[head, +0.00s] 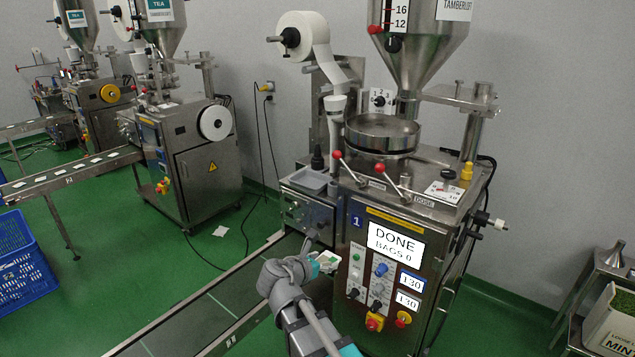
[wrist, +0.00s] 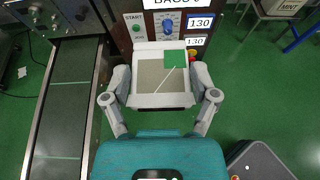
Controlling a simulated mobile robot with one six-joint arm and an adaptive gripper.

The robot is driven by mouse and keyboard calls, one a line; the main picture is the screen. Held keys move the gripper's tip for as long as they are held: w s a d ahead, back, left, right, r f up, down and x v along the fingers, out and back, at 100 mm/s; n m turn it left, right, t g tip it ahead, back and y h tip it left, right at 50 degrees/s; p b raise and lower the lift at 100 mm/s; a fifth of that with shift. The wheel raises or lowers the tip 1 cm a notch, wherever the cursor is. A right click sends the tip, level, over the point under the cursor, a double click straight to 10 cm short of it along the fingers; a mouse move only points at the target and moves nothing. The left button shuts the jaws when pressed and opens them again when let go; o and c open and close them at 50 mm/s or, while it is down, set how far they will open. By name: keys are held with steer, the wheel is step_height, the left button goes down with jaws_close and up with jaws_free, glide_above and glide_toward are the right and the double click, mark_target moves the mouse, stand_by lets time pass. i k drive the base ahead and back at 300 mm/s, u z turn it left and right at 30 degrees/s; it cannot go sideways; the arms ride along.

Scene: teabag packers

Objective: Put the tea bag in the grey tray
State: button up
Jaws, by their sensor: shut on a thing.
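The tea bag (wrist: 162,85) is a flat, pale square with a beige middle and a green tag at its upper right. My gripper (wrist: 162,95) is shut on it, with one finger at each side edge. In the head view the tea bag (head: 325,258) shows small at the end of my gripper (head: 316,264), in front of the machine's control panel. A small grey tray (head: 309,181) sits on the ledge at the machine's left, higher and farther back than my gripper. I cannot make out the tray in the wrist view.
The packing machine's panel (head: 395,243) reads "DONE BAGS 0". Two red-knobbed levers (head: 392,185) stick out above it, near the tray. A conveyor (head: 225,305) runs low to the left. A blue crate (head: 22,258) stands far left.

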mark_target(311, 185)
steer(key=i, duration=1.5)
steer(key=u, duration=0.1)
